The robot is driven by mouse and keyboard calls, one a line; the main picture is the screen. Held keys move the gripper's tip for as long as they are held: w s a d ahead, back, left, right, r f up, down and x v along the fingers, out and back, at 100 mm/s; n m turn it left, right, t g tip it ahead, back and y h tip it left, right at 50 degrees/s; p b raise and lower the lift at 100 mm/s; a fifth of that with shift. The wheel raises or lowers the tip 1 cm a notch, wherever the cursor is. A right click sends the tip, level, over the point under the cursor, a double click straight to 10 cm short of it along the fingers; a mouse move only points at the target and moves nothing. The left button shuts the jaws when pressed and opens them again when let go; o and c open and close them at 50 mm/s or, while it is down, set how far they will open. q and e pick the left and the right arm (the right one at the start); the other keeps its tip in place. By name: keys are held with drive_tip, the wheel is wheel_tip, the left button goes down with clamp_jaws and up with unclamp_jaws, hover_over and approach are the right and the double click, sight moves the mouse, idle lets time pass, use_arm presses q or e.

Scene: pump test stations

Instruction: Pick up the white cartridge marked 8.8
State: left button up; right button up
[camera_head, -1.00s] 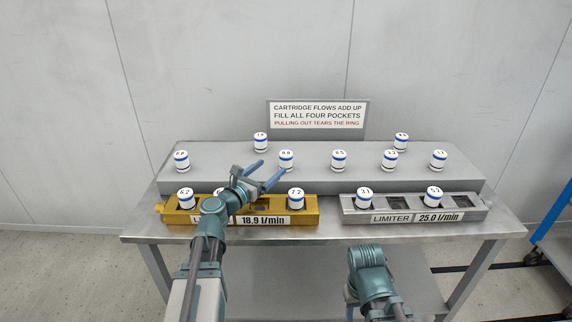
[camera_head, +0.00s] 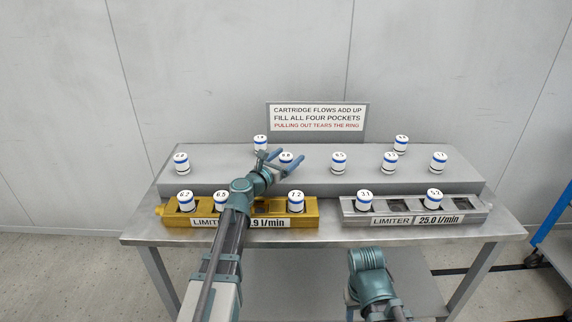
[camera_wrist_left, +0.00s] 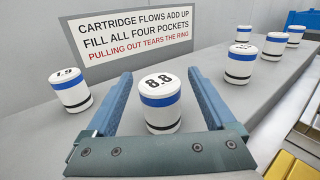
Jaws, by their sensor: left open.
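The white cartridge marked 8.8 (camera_wrist_left: 160,105) has a blue band and a thin black band. It stands upright on the grey raised shelf, and in the head view its top (camera_head: 286,157) shows behind my gripper. My left gripper (camera_head: 285,158) is open, with its blue fingers (camera_wrist_left: 156,98) on either side of the cartridge in the left wrist view. Gaps show between the fingers and the cartridge. My right arm (camera_head: 368,275) is low in front of the table; its fingers are not clearly seen.
Other white cartridges stand on the shelf (camera_head: 220,180), including one marked 1.9 (camera_wrist_left: 70,92) left of the fingers. A yellow limiter block (camera_head: 310,212) and a grey limiter block (camera_head: 400,215) hold cartridges at the front. A sign (camera_head: 318,117) stands behind.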

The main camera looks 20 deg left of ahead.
use_arm(q)
drive_tip(key=x, duration=0.2)
drive_tip(key=shift+w, duration=0.3)
drive_tip(key=shift+s, duration=0.1)
clamp_jaws()
